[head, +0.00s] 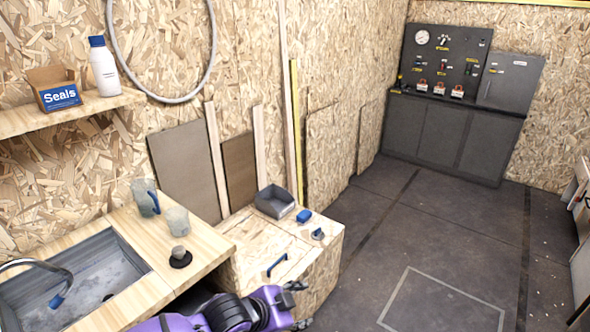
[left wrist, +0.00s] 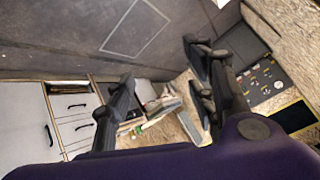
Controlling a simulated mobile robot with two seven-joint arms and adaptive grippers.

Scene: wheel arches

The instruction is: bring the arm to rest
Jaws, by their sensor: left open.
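My left arm, purple with a dark wrist, comes in at the bottom of the head view. Its left gripper (head: 300,306) is open, with nothing seen between its fingers. It appears in front of the lower front of the wooden box (head: 318,262); I cannot tell the exact gap. In the left wrist view the two dark fingers of the left gripper (left wrist: 158,62) are spread apart, with floor and distant furniture behind them. My right gripper does not show.
A counter with a sink (head: 75,280), measuring jugs (head: 146,197) and a small cup (head: 179,254) lies at left. A grey bin (head: 274,201) stands on the wooden box, beside small blue things (head: 304,216).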

